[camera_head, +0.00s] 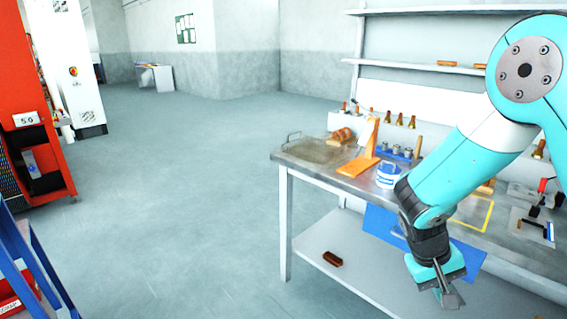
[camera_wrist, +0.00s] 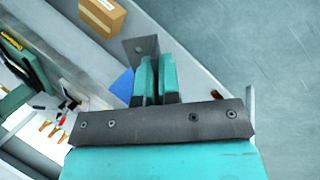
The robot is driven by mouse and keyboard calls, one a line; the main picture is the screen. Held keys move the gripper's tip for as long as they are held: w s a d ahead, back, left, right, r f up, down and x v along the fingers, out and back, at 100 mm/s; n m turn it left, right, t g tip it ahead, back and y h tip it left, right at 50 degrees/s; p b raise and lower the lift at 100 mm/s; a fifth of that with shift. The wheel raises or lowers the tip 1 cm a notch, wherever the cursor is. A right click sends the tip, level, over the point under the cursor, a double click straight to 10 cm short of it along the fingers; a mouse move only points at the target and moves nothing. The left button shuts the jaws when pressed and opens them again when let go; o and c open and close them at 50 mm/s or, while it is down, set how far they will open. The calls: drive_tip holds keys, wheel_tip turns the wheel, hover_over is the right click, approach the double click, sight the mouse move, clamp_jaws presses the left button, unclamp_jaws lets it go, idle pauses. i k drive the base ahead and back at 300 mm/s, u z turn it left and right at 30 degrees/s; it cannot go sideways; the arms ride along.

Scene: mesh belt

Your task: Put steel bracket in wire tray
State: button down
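The steel bracket (camera_wrist: 143,47) is a grey metal plate with a hole, seen in the wrist view at the tips of my gripper (camera_wrist: 157,75). The teal fingers are close together on it, and part of the bracket is hidden between them. In the head view, my gripper (camera_head: 446,285) points down in front of the workbench, and the bracket (camera_head: 452,299) shows as a small grey piece at its tips. The wire tray (camera_head: 313,151) is a shallow mesh tray with raised handles, at the left end of the bench top, far up and left of my gripper.
An orange stand (camera_head: 360,164), a brown roll (camera_head: 342,135) and a blue-white tub (camera_head: 388,175) are near the tray. A brown block (camera_head: 332,259) lies on the lower shelf. A cardboard box (camera_wrist: 102,15) shows in the wrist view. Floor left of the bench is clear.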

sight(315, 152)
drive_tip(key=u, duration=0.7)
drive_tip(key=i, duration=1.8)
drive_tip(key=z, duration=0.75)
